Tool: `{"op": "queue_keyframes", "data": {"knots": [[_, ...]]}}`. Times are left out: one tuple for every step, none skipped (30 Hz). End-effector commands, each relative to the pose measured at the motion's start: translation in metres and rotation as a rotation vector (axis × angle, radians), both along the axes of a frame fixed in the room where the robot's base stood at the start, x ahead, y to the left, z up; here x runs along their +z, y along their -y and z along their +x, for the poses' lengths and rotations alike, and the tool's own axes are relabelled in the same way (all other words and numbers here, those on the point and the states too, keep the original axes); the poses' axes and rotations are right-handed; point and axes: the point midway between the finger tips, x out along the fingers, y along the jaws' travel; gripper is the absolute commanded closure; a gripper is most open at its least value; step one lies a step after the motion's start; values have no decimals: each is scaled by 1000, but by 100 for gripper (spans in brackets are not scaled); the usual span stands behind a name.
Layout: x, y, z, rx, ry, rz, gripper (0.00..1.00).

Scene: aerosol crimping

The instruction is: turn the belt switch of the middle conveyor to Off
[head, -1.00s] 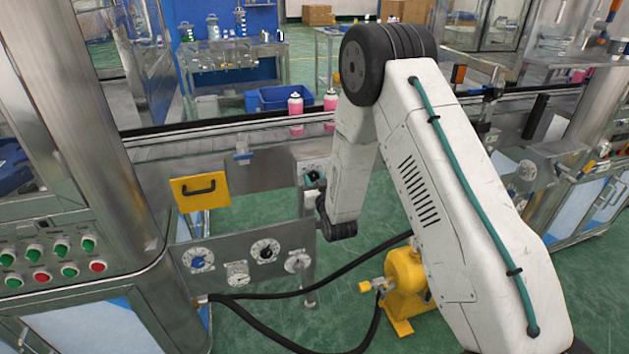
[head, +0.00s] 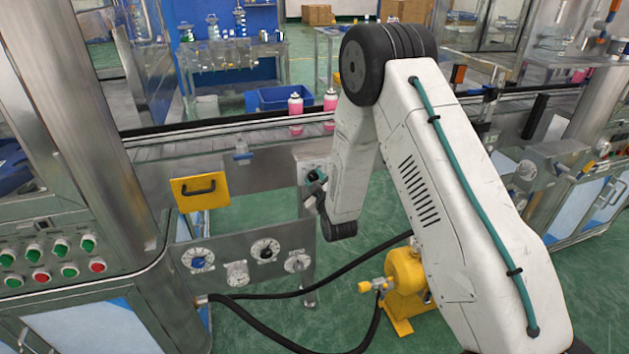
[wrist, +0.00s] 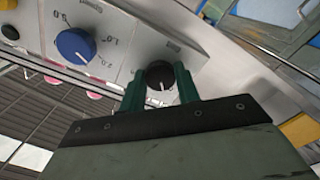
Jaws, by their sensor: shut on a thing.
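The belt switch (wrist: 160,83) is a black round knob with a white mark on a grey metal panel, seen in the wrist view. My gripper (wrist: 159,74) has its two green fingers closed on either side of this knob. The fingers cover part of the dial around it, so I cannot read its setting. In the head view my gripper (head: 316,180) is at the small grey panel (head: 308,165) on the conveyor's front side, and the switch there is mostly hidden.
A blue dial knob (wrist: 74,45) with a printed scale sits beside the switch. Below the conveyor (head: 225,138), a plate carries several dials (head: 265,250). A yellow handled panel (head: 200,190) hangs left. A yellow pump unit (head: 405,280) and black hoses are on the floor.

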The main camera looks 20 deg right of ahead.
Motion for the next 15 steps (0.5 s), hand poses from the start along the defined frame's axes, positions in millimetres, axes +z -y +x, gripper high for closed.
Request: {"op": "queue_keyframes", "data": {"knots": [[0, 0, 0, 0, -1, -27, 91], [0, 0, 0, 0, -1, -44, 91], [0, 0, 0, 0, -1, -64, 91], [0, 0, 0, 0, -1, -80, 91], [0, 0, 0, 0, -1, -92, 91], [0, 0, 0, 0, -1, -109, 91], [0, 0, 0, 0, -1, -119, 91], [0, 0, 0, 0, -1, -129, 91], [0, 0, 0, 0, -1, -141, 91], [0, 0, 0, 1, -2, -147, 91], [0, 0, 0, 1, -2, -153, 91], [0, 0, -1, 1, -2, -160, 91], [0, 0, -1, 1, -2, -165, 91], [0, 0, -1, 1, -2, -169, 91], [0, 0, -1, 1, -2, -172, 91]]}}
